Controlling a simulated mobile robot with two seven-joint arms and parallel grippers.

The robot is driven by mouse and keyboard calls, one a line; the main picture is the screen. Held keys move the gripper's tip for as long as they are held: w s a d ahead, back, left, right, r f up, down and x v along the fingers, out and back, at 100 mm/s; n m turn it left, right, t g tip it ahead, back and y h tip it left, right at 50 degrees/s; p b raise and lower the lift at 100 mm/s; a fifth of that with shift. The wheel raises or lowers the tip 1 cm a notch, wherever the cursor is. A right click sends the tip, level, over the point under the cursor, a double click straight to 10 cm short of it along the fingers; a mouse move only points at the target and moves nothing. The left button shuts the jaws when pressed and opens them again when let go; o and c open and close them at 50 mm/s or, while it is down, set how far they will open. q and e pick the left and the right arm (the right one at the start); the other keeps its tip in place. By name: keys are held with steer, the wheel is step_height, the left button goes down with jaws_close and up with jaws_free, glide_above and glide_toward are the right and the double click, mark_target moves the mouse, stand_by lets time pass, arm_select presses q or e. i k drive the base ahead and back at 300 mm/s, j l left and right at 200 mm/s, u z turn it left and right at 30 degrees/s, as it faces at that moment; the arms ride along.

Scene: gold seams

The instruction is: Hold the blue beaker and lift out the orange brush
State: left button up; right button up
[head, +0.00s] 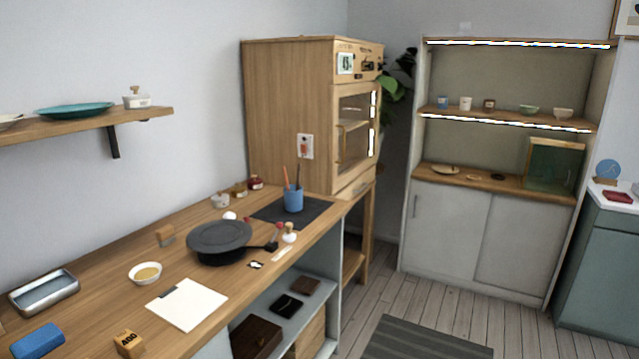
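A blue beaker (293,202) stands upright on a dark mat (264,212) at the far end of the wooden workbench. An orange brush (286,177) stands in the beaker, its upper part leaning left above the rim. A second, darker thin tool (298,174) also stands in it. The lower ends of both are hidden inside the beaker. Neither of my grippers shows in the head view.
A dark round turntable (220,238) sits on the workbench (110,273) in front of the mat. A white bottle (289,233) and small jars (239,190) stand near the beaker. A tall wooden cabinet (290,110) rises behind it.

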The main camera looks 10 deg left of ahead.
mark_target(286, 181)
steer(key=i+l+z, duration=0.4)
steer(key=i+z, duration=0.2)
steer(key=i, duration=0.2)
steer(key=i+l+u, duration=0.1)
steer(key=i+u, duration=0.15)
steer(key=i, duration=0.25)
steer(key=i+l+u, duration=0.2)
steer(key=i, duration=0.3)
steer(key=i+j+u, duration=0.15)
steer(key=u, duration=0.3)
steer(key=i+u, duration=0.25)
steer(key=u, duration=0.25)
steer(key=i+u, duration=0.25)
steer(key=u, duration=0.2)
steer(key=l+u, duration=0.1)
steer(key=k+l, duration=0.05)
steer(key=l, duration=0.05)
